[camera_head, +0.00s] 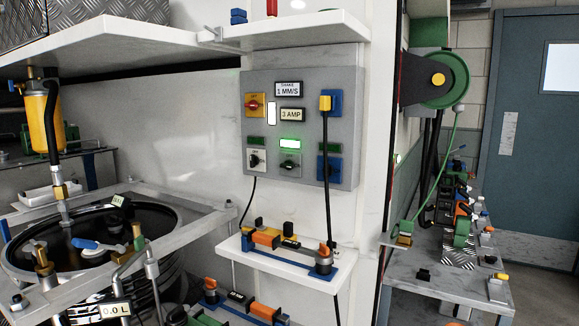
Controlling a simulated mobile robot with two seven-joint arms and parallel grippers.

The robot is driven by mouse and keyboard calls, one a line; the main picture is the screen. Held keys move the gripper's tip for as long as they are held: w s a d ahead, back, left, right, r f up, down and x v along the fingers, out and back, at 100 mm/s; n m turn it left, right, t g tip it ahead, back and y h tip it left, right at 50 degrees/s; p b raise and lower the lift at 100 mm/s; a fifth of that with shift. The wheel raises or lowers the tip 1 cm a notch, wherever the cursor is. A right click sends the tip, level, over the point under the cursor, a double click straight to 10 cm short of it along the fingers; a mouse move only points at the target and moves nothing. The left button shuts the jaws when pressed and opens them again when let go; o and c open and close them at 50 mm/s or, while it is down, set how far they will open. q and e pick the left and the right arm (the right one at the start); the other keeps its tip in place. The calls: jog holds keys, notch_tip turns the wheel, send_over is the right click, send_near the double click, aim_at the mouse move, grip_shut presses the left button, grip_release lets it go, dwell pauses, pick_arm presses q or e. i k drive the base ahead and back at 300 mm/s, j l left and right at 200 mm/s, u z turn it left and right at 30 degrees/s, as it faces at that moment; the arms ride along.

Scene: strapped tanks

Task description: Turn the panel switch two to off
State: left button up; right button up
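A grey control panel (264,90) is fixed to the white wall in the middle of the view. Low on it sits a rotary switch with a black knob on a white plate (256,160). To its right is a second rotary switch (290,164) on a dark green plate, under a lit bright green indicator (290,143). The indicator above the left switch (256,143) is dark. A red knob on a yellow plate (255,104) sits at the upper left. I cannot read the switches' position marks. Neither of my grippers is in view.
A black cable hangs from the yellow plug (325,103) past the blue socket (335,168). A small white shelf (260,259) with parts juts out below the panel, and another shelf (300,29) above. A strapped black tank (130,225) stands at left.

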aim_at(288, 164)
jog(key=i+l+u, duration=0.1)
jog(key=l+u, duration=1.4)
jog(key=l, duration=0.5)
jog(key=l+z, duration=0.4)
jog(key=l, duration=0.3)
jog(key=i, duration=0.05)
